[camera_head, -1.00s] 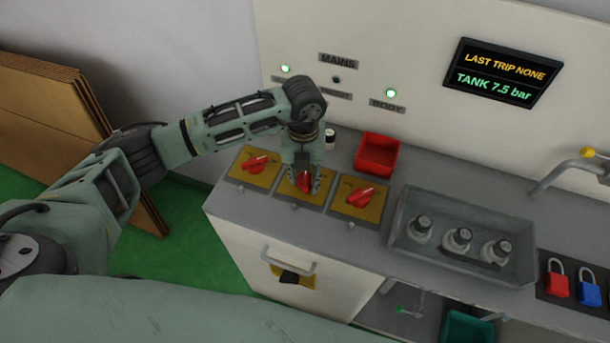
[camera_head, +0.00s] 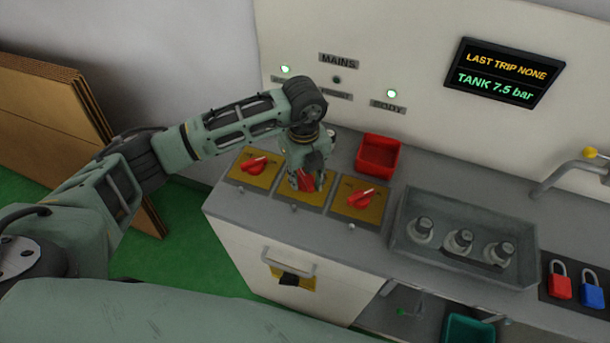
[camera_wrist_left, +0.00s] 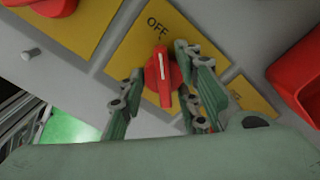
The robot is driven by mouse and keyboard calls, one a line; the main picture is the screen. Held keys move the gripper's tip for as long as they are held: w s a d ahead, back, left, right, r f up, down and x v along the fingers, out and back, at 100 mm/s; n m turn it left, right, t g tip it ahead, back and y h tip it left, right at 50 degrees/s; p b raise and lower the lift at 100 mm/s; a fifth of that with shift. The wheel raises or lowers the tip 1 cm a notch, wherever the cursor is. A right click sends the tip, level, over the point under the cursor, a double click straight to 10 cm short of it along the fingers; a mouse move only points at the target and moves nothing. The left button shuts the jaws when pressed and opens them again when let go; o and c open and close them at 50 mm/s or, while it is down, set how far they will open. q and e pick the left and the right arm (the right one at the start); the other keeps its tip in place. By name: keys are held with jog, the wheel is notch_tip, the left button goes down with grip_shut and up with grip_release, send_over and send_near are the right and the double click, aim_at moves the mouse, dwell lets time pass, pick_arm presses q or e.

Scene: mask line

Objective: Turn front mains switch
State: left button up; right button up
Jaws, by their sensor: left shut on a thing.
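The middle red switch knob (camera_head: 306,181) sits on a yellow plate between two like switches. My left gripper (camera_head: 309,182) is over it from above, shut on the knob, and hides part of it. In the left wrist view the knob (camera_wrist_left: 161,76) stands between my left gripper's fingers (camera_wrist_left: 160,95), and its white line points up, close to the word OFF on the yellow plate (camera_wrist_left: 185,35). My right gripper is in neither view.
The left switch (camera_head: 254,165) and right switch (camera_head: 361,198) flank it closely. A red bin (camera_head: 379,145) stands behind, and a grey tray (camera_head: 405,243) with several dark-topped items lies to the right. The left lamp (camera_head: 286,69) and right lamp (camera_head: 391,93) glow green; the middle lamp (camera_head: 337,80) is dark.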

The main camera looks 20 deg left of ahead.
aim_at(302, 181)
pick_arm(q)
jog(key=shift+a, duration=0.3)
jog(key=o, duration=0.8)
jog(key=shift+o, duration=1.1)
jog(key=shift+s+a+r, duration=0.1)
jog(key=shift+s, duration=0.05)
jog(key=shift+d+r, duration=0.2)
jog(key=shift+r, duration=0.15)
notch_tip(302, 181, up, 11)
